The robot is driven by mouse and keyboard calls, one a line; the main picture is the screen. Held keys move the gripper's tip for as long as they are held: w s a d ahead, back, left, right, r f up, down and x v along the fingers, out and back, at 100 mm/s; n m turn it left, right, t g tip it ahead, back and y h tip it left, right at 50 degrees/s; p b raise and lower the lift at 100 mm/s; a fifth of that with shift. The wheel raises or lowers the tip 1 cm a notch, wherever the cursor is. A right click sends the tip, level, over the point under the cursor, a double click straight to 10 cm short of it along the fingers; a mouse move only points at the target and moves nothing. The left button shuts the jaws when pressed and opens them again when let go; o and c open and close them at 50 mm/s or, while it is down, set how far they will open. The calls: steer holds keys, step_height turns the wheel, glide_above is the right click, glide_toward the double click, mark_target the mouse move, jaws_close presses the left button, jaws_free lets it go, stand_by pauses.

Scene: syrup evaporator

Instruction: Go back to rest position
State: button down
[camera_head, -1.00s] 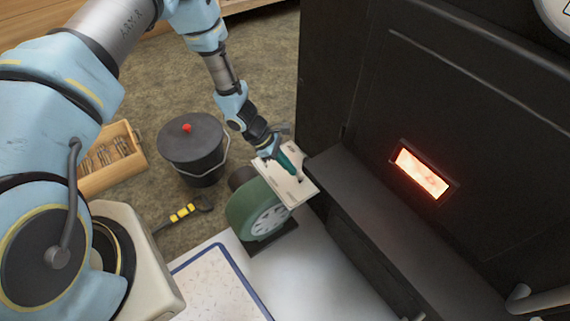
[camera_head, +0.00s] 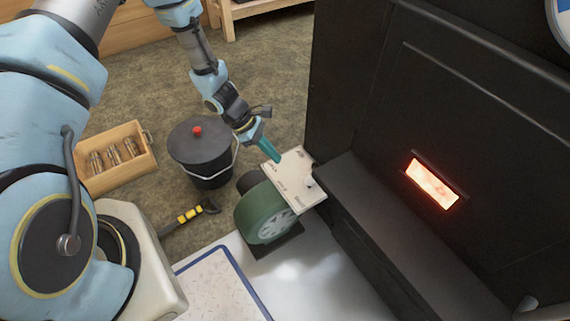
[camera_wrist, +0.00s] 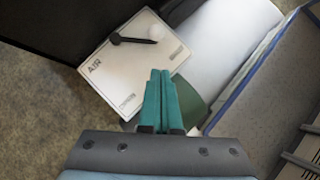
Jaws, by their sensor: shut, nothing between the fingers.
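My gripper (camera_head: 271,150) has teal fingers, pressed together with nothing between them. In the head view it hangs just left of a cream plate (camera_head: 292,184) on top of a green blower (camera_head: 262,213). From these views the fingers seem apart from the lever.
A black evaporator (camera_head: 450,120) with a glowing window (camera_head: 432,184) fills the right. A lidded black bucket (camera_head: 203,155), a wooden crate (camera_head: 112,180) of cylinders and a yellow-banded tool (camera_head: 190,214) are on the floor. A blue-edged tray (camera_head: 215,285) lies in front.

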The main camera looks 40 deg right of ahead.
steer(key=shift+v, duration=1.75)
steer(key=shift+a, duration=0.1)
steer(key=w+a+r+m+t, duration=0.2)
steer(key=w+a+r+m, duration=0.1)
steer(key=w+a+r, duration=0.45)
steer(key=s+a+r+m+t+y, duration=0.1)
steer(key=a+r+m+t+y, duration=0.15)
steer(key=a+r, duration=0.95)
steer(key=s+a+r+m+t+y, duration=0.1)
steer(key=a+r+m+t+y, duration=0.15)
steer(key=a+r, duration=1)
steer(key=a+r+p, duration=0.3)
steer(key=r+p, duration=0.7)
steer(key=p, duration=0.4)
steer(key=shift+w+a+m+h, duration=0.2)
steer(key=shift+w+m+h, duration=0.1)
steer(key=shift+h, duration=0.1)
steer(key=shift+a+r, duration=0.1)
steer(key=shift+a, duration=0.05)
